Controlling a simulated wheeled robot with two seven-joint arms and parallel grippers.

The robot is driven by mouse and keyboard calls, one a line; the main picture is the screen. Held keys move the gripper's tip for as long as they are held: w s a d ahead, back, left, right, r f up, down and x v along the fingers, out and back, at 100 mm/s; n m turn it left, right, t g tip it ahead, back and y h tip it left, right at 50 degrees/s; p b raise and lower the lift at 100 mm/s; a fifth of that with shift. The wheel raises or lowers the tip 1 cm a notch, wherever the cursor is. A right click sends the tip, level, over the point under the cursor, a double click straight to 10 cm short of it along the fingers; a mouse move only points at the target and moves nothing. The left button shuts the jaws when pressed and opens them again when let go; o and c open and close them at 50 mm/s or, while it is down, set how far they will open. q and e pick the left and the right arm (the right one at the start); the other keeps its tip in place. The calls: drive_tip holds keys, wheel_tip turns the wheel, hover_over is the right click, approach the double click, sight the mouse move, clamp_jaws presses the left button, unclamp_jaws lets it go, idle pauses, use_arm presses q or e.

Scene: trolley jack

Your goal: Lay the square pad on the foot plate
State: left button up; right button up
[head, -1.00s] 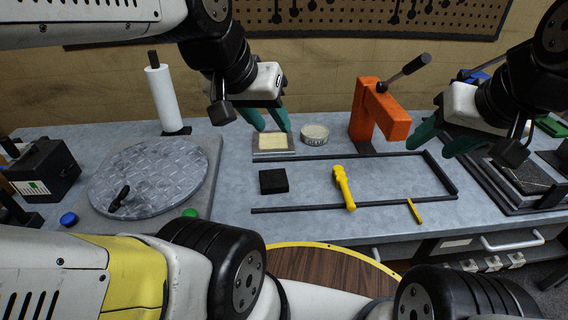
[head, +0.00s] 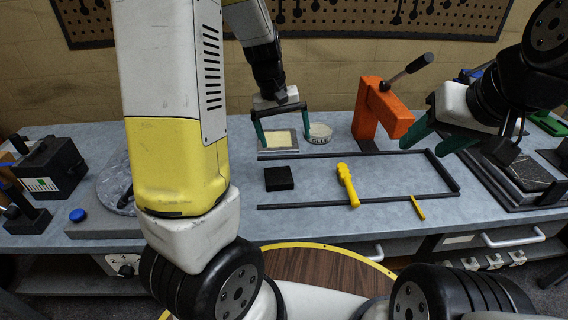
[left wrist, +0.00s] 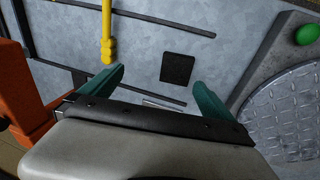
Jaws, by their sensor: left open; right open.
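The black square pad (head: 278,178) lies flat on the grey bench; it also shows in the left wrist view (left wrist: 177,69). Behind it is a grey plate with a cream square top, apparently the foot plate (head: 268,150). My left gripper (head: 284,139) is open and empty, its fingers pointing down at either side of this plate in the head view; height above it is hard to tell. In the left wrist view the gripper (left wrist: 158,78) hides most of the plate. My right gripper (head: 423,143) is open and empty, right of the orange stand.
A glue tin (head: 319,133) stands right of the plate. An orange stand with a lever (head: 366,110) is further right. A yellow tool (head: 347,185) and dark rails (head: 350,202) lie near the pad. My left arm hides much of the round tread plate (head: 115,185).

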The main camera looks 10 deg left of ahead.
use_arm(q)
drive_tip(key=n+g+y, duration=0.1)
drive_tip(key=y, duration=0.1)
hover_over(279, 175)
wheel_tip(279, 175, down, 10)
drive_tip(key=shift+f, duration=0.1)
wheel_tip(279, 175, down, 8)
drive_tip(key=shift+r, duration=0.1)
drive_tip(key=shift+c, duration=0.2)
drive_tip(key=shift+w, duration=0.1)
drive_tip(key=c, duration=1.6)
drive_tip(key=shift+r, duration=0.15)
